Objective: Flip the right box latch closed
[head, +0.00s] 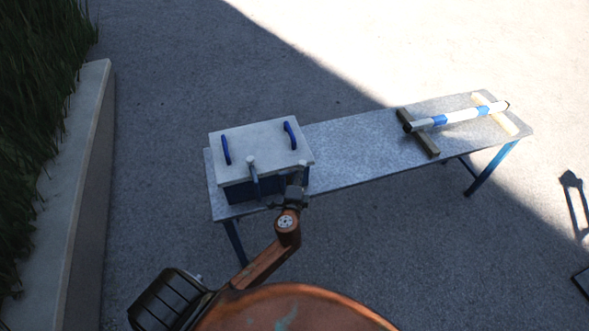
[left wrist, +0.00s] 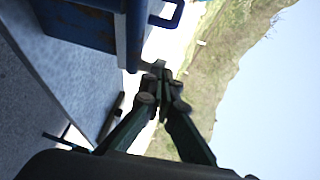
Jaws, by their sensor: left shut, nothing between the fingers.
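A box with a pale grey lid (head: 262,146) and a dark blue body (head: 238,191) stands on the left end of a metal table. Its lid appears shut and has two blue handles. A left latch (head: 253,168) with a pale knob shows on its front. A right latch (head: 303,168) shows near the front right corner, partly hidden by my gripper. My left gripper (head: 293,196) is shut and empty, close in front of that corner; contact cannot be told. In the left wrist view its fingertips (left wrist: 162,74) meet beside the blue box (left wrist: 137,30). My right gripper is not in view.
The table (head: 350,150) runs to the right with its middle clear. A white and blue rod (head: 465,116) rests on two wooden supports at its right end. A low concrete wall (head: 82,170) with grass stands at the left.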

